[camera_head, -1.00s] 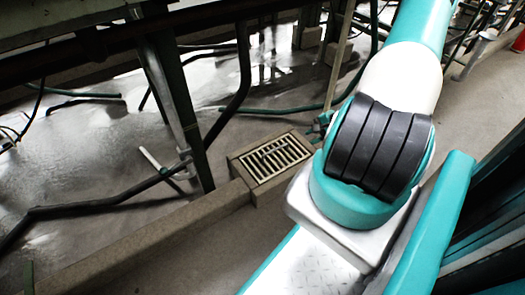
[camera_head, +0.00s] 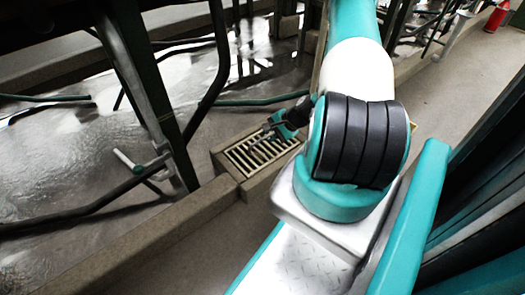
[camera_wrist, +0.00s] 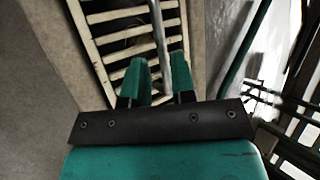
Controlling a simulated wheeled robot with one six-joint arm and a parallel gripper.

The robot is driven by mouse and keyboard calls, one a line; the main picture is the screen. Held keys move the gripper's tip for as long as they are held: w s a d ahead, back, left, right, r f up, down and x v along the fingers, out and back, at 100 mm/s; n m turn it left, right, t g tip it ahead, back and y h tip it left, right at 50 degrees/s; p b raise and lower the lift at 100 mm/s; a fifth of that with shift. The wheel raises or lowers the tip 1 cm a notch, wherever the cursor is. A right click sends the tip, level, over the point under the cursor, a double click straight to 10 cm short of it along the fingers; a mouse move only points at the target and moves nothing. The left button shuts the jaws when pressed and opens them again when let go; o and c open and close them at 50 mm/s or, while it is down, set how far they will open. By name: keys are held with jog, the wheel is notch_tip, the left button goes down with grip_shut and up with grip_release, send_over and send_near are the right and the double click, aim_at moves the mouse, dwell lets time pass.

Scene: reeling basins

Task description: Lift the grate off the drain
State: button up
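The grate (camera_head: 250,160) is a pale slatted rectangle. It lies in the drain's concrete surround (camera_head: 222,160) near the middle of the head view. My gripper (camera_head: 270,130) is over the grate's far right part in that view. In the wrist view the grate (camera_wrist: 104,36) fills the top middle, with pale slats and dark gaps. My gripper's two teal fingers (camera_wrist: 158,70) stand apart there, so it is open. A thin grey bar (camera_wrist: 157,25) runs between them; I cannot tell whether it belongs to the grate or touches a finger.
A concrete kerb (camera_head: 150,235) runs from the drain to the lower left. Dark frame legs (camera_head: 165,110) and a bent dark pipe (camera_head: 85,208) stand left of the drain over wet floor. A green hose (camera_head: 255,101) lies behind it. Open floor lies at the upper right.

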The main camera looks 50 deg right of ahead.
aim_at(262, 139)
jog(key=b+x, duration=0.1)
jog(key=x, duration=0.1)
jog(key=b+x, duration=0.2)
jog(key=shift+s+d+f, duration=0.1)
jog(key=shift+s+d, duration=0.05)
jog(key=shift+d, duration=0.1)
jog(key=shift+w+a+f+b, duration=0.1)
jog(key=shift+w+f+b, duration=0.2)
jog(key=shift+w+b, duration=0.1)
jog(key=shift+r, duration=0.1)
jog(key=shift+c, duration=0.2)
grip_shut()
dwell(0.6)
